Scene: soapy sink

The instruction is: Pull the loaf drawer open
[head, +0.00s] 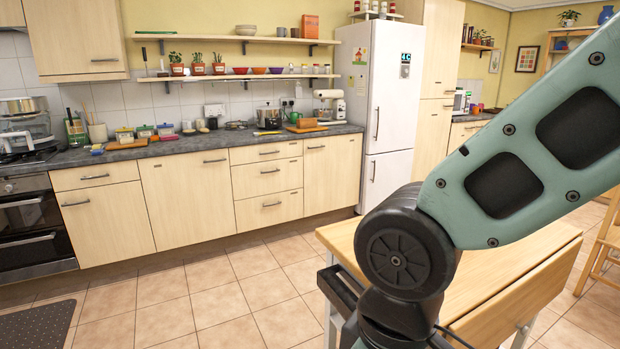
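No drawer is marked as the loaf drawer, so I cannot tell which one it is. In the head view, a pale wood stack of three drawers stands under the worktop: a top drawer (250,154), a middle drawer (250,178) and a bottom drawer (250,213), all shut, with bar handles. Another shut drawer (70,180) is at the left, beside the oven. A brown loaf-like item (306,123) lies on the worktop above the stack's right side. My arm fills the right foreground; my gripper is not in view.
A wooden table (345,238) stands in front of me, partly behind my arm. A white fridge (398,125) stands right of the counter. The worktop (200,142) holds jars, pots and boards. The tiled floor (245,290) before the cabinets is clear; a dark mat (38,326) lies left.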

